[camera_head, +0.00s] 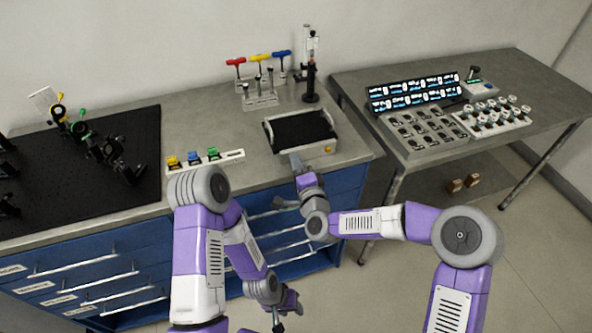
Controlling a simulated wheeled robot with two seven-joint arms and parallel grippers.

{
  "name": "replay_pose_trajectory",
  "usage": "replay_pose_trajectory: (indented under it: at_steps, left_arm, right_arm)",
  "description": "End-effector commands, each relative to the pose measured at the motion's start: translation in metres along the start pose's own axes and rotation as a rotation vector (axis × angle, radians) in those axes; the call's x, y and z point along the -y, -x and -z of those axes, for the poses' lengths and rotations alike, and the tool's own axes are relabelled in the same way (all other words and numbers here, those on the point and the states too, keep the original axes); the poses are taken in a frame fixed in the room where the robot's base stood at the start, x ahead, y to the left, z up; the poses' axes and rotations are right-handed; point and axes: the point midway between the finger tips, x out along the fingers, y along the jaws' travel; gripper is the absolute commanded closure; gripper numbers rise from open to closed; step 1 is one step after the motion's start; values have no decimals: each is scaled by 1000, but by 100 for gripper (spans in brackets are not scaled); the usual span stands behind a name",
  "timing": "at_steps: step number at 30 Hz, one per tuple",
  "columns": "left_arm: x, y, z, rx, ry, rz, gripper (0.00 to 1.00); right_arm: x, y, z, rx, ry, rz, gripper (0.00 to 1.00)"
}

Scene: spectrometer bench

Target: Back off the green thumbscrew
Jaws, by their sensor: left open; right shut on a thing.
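On the black breadboard (105,195) at the left stand several dark optic mounts. Green knobs show among them, one on a mount (78,129) near the back; I cannot tell which knob is the green thumbscrew. My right gripper (296,162) is at the bench's front edge, by the front left of the black-lined tray (326,147). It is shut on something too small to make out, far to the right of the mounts. My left gripper (287,314) is open and empty, low in front of the blue drawers.
A white strip (233,156) holds yellow, blue and green blocks. Red, yellow and blue T-handled tools stand in a rack (262,101) at the back. A side table (350,88) at the right carries lit displays (413,92) and several small parts.

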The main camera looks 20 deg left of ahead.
Motion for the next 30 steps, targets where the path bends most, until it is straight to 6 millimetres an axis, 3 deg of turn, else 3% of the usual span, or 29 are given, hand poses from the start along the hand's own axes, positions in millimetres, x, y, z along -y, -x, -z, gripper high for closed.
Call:
replay_pose_trajectory:
  at_steps: [15,30]
  left_arm:
    - [18,-48,2,0,0,0,57]
    - [27,-72,3,0,0,0,57]
  right_arm:
    - [-3,0,-1,0,488,2,100]
    - [-2,0,0,1,817,0,100]
